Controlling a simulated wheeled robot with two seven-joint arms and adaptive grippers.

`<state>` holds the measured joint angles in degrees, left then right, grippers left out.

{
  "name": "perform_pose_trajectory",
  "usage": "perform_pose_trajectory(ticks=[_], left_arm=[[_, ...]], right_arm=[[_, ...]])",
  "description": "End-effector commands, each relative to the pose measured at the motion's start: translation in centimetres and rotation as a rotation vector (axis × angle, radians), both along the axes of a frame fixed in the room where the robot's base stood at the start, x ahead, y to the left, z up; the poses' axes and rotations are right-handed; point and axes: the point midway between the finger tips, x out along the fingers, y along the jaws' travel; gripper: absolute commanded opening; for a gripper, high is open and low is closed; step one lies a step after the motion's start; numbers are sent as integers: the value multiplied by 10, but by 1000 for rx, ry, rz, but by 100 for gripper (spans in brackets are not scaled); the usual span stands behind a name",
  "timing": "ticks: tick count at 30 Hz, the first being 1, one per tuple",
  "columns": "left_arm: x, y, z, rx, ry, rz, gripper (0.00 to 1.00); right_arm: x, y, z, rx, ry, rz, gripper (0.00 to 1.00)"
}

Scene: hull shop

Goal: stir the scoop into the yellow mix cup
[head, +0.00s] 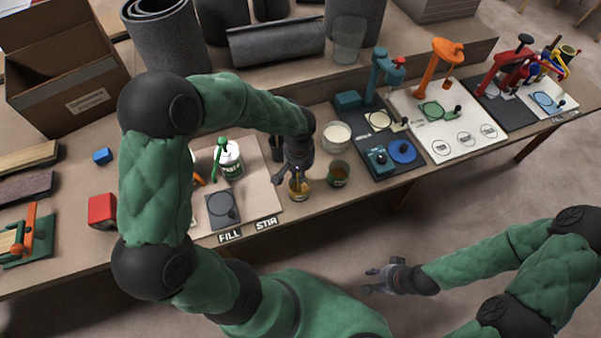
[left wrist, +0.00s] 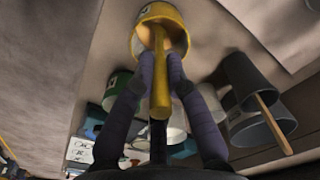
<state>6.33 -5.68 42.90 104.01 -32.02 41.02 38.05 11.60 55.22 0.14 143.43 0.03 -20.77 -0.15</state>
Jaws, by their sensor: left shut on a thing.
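The yellow mix cup (head: 300,194) stands near the table's front edge, right of the STIR label. It also shows at the top of the left wrist view (left wrist: 149,13). My left gripper (head: 294,179) is over the cup, pointing down. An orange-brown content shows in the cup; how much is hidden. My right gripper (head: 377,281) is off the table, low in front of it, with its fingers spread and empty.
A green cup (head: 338,175) stands close right of the yellow cup. A pale tub (head: 336,138) and dark holder (head: 277,150) stand behind. Boards with blue and orange fixtures fill the right.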

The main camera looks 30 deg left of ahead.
Motion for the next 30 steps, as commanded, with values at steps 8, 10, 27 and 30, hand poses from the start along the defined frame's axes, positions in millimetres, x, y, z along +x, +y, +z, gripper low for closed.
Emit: perform_pose_trajectory(ticks=[8, 10, 27, 30], left_arm=[[0, 0, 0, 0, 0, 0, 0], [0, 0, 2, 0, 0, 0, 0], [0, 0, 40, 0, 0, 0, 0], [0, 0, 47, 0, 0, 0, 0]], right_arm=[[0, 0, 0, 0, 0, 0, 40], [0, 0, 2, 0, 0, 0, 40], [0, 0, 31, 0, 0, 0, 40], [0, 0, 37, 0, 0, 0, 40]])
